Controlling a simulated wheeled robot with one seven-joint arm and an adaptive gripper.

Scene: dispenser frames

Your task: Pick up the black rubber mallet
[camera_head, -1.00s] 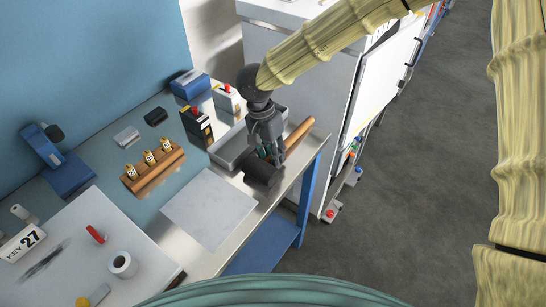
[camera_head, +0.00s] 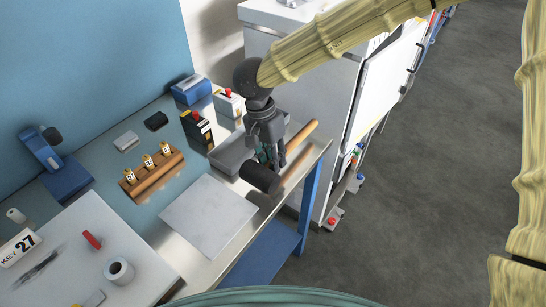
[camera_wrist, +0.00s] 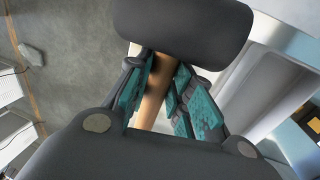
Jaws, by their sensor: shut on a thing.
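The black rubber mallet has a dark cylindrical head (camera_head: 262,180) and a wooden handle (camera_head: 301,136). My gripper (camera_head: 270,158) is shut on the handle close to the head, above the bench's right edge. In the wrist view, the mallet head (camera_wrist: 185,30) spans the top, and the handle passes between the teal finger pads (camera_wrist: 160,90). The mallet appears slightly above the bench, with a brownish reflection below it. The fingers hide part of the handle.
A grey tray (camera_head: 231,159) lies just left of my gripper. A pale flat plate (camera_head: 208,217) lies in front. A wooden holder (camera_head: 153,178) with yellow-labelled items stands left. A white cabinet (camera_head: 300,75) stands behind. Open floor (camera_head: 420,200) lies right.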

